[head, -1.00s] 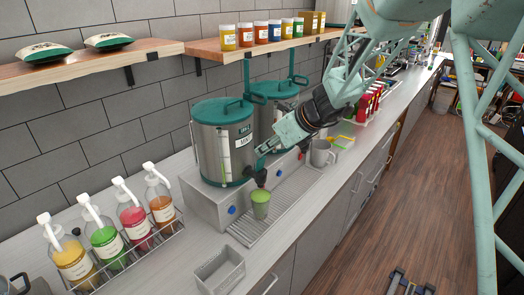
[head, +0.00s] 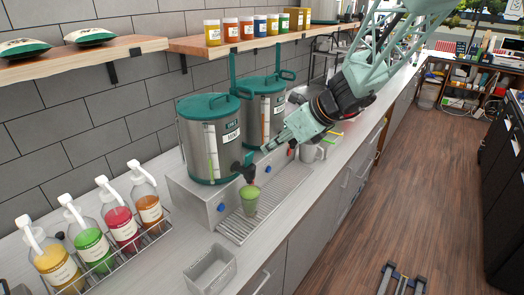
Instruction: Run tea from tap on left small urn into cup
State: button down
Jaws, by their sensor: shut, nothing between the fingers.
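The left small urn (head: 209,150) is a steel pot with a teal lid and a label, standing on a steel base. Its black tap (head: 246,168) sticks out at its lower right. A cup (head: 249,199) with green contents stands upright on the drip tray (head: 231,229) below the tap. A second urn (head: 264,108) stands behind to the right.
A steel pitcher (head: 311,152) stands behind my gripper. Several pump bottles (head: 121,221) sit in a wire rack at the left front. An empty grey container (head: 210,270) is near the counter's front edge. A shelf (head: 258,42) with jars hangs above.

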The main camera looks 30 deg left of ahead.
jog(key=v, duration=0.5)
jog(key=shift+d+f, duration=0.35)
jog(key=shift+f, duration=0.05)
jog(key=shift+s, duration=0.1)
dwell(0.5)
